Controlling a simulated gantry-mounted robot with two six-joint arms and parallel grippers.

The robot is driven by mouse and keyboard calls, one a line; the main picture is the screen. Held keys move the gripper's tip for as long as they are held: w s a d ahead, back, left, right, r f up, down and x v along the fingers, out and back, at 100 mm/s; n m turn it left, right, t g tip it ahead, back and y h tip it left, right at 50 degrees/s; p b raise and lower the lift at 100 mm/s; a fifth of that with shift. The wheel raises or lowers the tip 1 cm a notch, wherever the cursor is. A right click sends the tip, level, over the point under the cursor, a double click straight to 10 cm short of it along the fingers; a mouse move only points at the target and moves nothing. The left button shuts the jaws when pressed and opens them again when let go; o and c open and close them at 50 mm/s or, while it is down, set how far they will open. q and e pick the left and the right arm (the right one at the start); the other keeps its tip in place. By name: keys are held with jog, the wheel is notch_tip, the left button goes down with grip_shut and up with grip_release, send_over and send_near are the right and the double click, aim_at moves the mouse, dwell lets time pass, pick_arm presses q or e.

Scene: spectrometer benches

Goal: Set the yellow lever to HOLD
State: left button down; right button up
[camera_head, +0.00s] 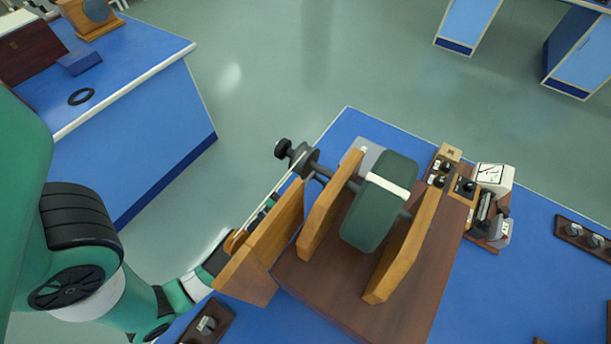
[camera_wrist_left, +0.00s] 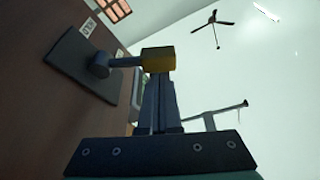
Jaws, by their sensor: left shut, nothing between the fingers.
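The yellow lever knob (camera_wrist_left: 158,60) shows in the left wrist view at the end of a short dark arm. The arm comes from a round pivot (camera_wrist_left: 102,64) on a dark plate (camera_wrist_left: 72,66) fixed to a brown wooden face. A small white label (camera_wrist_left: 88,27) sits at the plate's upper end; its text is too small to read surely. My left gripper (camera_wrist_left: 159,84) is shut and empty, its fingertips right at the knob; I cannot tell whether they touch. In the head view my left arm reaches the apparatus's left side, where the wooden panel hides the lever.
The apparatus has upright wooden boards (camera_head: 405,246), a green drum (camera_head: 378,215) and a crank with a dark knob (camera_head: 283,148). Small instruments (camera_head: 493,180) stand to its right on the blue bench (camera_head: 520,265). Another blue bench (camera_head: 150,60) stands at the upper left, with open floor between.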

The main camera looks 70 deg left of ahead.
pick_arm(q)
jog(key=shift+s+a+f+n, duration=0.15)
jog(key=shift+f+n, duration=0.2)
jog(key=shift+n, duration=0.45)
jog(key=f+n+g+y, duration=0.1)
jog(key=n, duration=0.2)
jog(key=f+n+y, duration=0.1)
jog(key=n, duration=0.1)
jog(key=a+f+n+g+y+b, duration=0.1)
jog(key=n, duration=0.2)
jog(key=shift+s+f+n+g+y, duration=0.15)
jog(key=shift+s+n+g+y, duration=0.15)
jog(key=shift+s, duration=0.05)
jog(key=s+d+f+p, duration=0.1)
jog(key=s+d+p, duration=0.1)
jog(key=s+d, duration=0.8)
jog(key=shift+s, duration=0.45)
jog(key=shift+d, duration=0.1)
